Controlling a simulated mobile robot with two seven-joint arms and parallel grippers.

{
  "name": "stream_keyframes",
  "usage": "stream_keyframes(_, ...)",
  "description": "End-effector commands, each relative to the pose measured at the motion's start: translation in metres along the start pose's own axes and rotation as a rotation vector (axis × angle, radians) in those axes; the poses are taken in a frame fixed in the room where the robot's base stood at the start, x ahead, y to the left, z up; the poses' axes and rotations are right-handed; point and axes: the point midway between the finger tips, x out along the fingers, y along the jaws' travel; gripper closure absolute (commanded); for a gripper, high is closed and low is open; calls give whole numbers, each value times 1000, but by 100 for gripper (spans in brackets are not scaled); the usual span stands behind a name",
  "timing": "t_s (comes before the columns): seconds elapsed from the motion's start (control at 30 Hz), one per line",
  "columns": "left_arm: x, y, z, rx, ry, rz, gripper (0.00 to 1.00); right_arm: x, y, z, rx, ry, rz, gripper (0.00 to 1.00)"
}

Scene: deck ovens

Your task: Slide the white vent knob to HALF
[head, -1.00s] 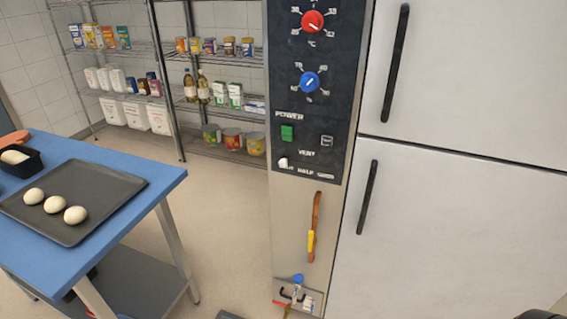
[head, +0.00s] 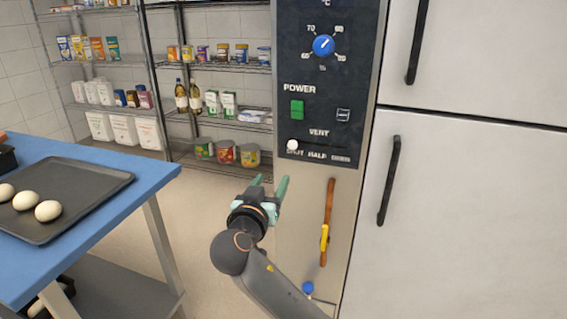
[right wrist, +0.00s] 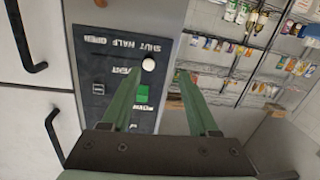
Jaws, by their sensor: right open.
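The white vent knob (head: 292,145) sits at the left end of its slot on the dark control panel, above the word SHUT; HALF and OPEN are lettered to its right. In the right wrist view the knob (right wrist: 148,64) shows between the two green fingers, beyond their tips. My right gripper (head: 270,183) is open and empty, below and left of the knob in the head view, apart from the panel. It also shows in the right wrist view (right wrist: 160,75). My left gripper is not in view.
Above the vent slot are the green power switch (head: 297,109), a small dark button (head: 343,115) and a blue dial (head: 323,45). An orange-handled tool (head: 327,222) hangs below the panel. Oven door handles (head: 389,180) stand out at right. A blue table (head: 150,182) with a tray (head: 105,187) is at left.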

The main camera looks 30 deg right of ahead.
Motion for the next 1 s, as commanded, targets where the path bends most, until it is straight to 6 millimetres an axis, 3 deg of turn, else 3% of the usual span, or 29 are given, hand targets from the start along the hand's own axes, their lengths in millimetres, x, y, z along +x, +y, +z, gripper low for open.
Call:
stream_keyframes(0.1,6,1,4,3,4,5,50,0,9,-21,71,48,67,39)
stream_keyframes(0.27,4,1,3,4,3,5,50,8,14,-30,90,63,89,39)
stream_keyframes(0.7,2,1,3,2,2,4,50,91,21,-34,85,61,87,39)
stream_keyframes(1.0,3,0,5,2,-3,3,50,122,23,-35,87,60,84,39)
